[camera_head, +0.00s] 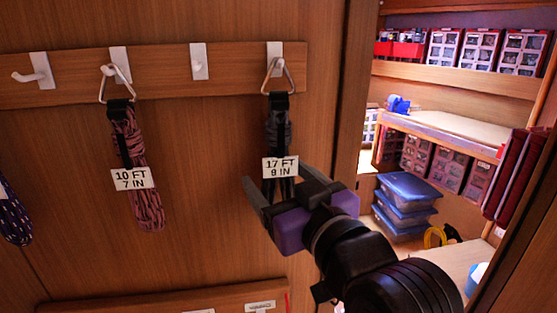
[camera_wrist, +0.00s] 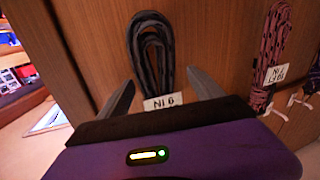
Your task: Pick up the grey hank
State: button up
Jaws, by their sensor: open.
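The grey hank (camera_head: 278,125) hangs from a white hook at the right end of the wooden rail by a metal triangle ring and black strap. A white tag reading "17 FT 9 IN" (camera_head: 280,168) is on it. In the wrist view the dark grey hank (camera_wrist: 152,55) appears as looped coils ahead of the jaws. My gripper (camera_head: 283,182) is at the hank's lower part, its fingers apart, one on each side in the picture. In the wrist view my gripper (camera_wrist: 160,90) is open, the tag between the fingertips. I cannot tell whether the fingers touch the hank.
A pink hank (camera_head: 142,170) tagged "10 FT 7 IN" hangs to the left, and a dark blue hank (camera_head: 12,218) is at the left edge. The wooden rail (camera_head: 160,73) has an empty hook between the hanks. A door post and shelves with blue-lidded boxes (camera_head: 408,190) lie to the right.

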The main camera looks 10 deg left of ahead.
jog(key=shift+c, duration=0.5)
jog(key=c, duration=1.5)
grip_shut()
